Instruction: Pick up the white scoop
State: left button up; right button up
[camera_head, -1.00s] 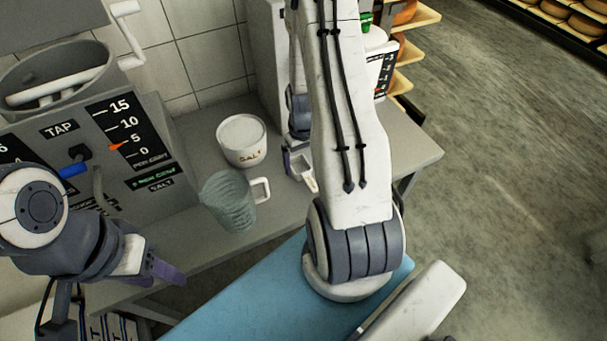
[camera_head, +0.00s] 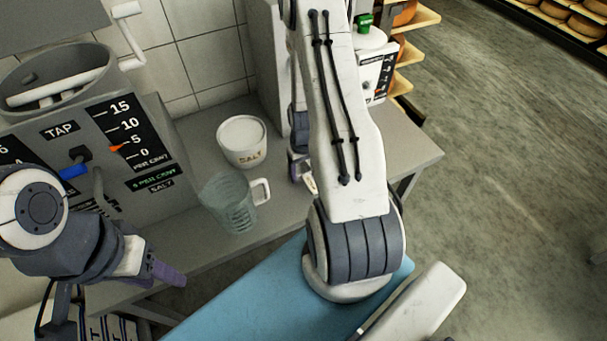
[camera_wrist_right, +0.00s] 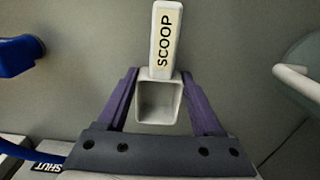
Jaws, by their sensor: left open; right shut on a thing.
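The white scoop (camera_wrist_right: 165,45), marked SCOOP, sits between the two purple fingers of my right gripper (camera_wrist_right: 160,85) in the right wrist view. Its handle points to the top and its hollow square bowl lies between the fingers, which are shut on it. In the head view only a small light part of the scoop (camera_head: 311,184) shows beside my right arm, which hides most of it and most of the gripper (camera_head: 297,166). I cannot tell whether the scoop is clear of the bench. My left gripper (camera_head: 165,272) is open and empty in front of the bench at the left.
A white salt tub (camera_head: 242,153) and a clear jug (camera_head: 226,212) with a white handle stand on the grey bench (camera_head: 280,205), left of my right gripper. The brine tap unit (camera_head: 125,185) is at the left. Open floor lies at the right.

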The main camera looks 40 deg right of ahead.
jog(key=shift+r, duration=0.1)
notch_tip(320, 180, up, 4)
jog(key=shift+r, duration=0.15)
jog(key=s+d+r, duration=0.6)
jog(key=s, duration=0.4)
jog(key=shift+r, duration=0.25)
